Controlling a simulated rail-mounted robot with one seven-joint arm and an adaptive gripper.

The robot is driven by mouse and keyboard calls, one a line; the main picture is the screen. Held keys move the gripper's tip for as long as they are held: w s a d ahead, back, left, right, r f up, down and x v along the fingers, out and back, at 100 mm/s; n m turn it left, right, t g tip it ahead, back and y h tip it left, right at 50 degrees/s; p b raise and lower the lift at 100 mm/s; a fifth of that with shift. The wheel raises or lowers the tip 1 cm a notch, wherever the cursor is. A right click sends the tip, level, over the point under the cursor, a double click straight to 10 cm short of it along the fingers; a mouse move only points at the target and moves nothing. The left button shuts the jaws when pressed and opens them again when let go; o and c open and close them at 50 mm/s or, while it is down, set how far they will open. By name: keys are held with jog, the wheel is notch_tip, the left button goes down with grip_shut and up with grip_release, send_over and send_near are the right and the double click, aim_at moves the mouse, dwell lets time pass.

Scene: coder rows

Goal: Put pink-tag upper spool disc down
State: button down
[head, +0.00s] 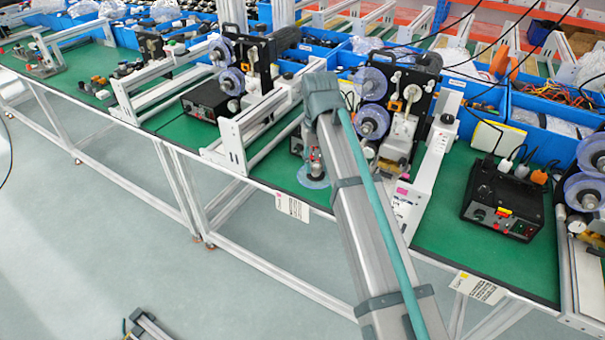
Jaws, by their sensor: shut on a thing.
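A pink tag (402,191) is on the white frame panel right of my arm. Behind it, the coder machine (405,95) shows an upper spool (370,84) and a lower spool (372,122). My arm hides part of the bench in front of this machine.
White frame rails (240,135) stand left of the disc. A black control box (503,200) sits on the bench to the right. Blue bins (545,120) line the back. A white label (292,207) hangs at the bench edge. Green surface shows around the disc.

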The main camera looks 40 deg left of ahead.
jog(key=w+a+f+p, duration=0.1)
jog(key=w+a+f, duration=0.1)
jog(key=a, duration=0.1)
jog(key=w+a+f, duration=0.2)
jog(key=a, duration=0.1)
jog(key=w+a+f+p, duration=0.1)
jog(key=a+f, duration=0.2)
jog(key=shift+w+f+p, duration=0.1)
jog(key=shift+w+p, duration=0.25)
jog(key=shift+w, duration=0.05)
jog(key=shift+w+a+f, duration=0.25)
jog(key=shift+a+f, duration=0.05)
jog(key=shift+f, duration=0.3)
jog(key=shift+w+a+f+p, duration=0.15)
jog(key=shift+f+p, duration=0.35)
jog(key=shift+f, duration=1.3)
jog(key=shift+f, duration=0.15)
jog(key=c, duration=0.8)
grip_release()
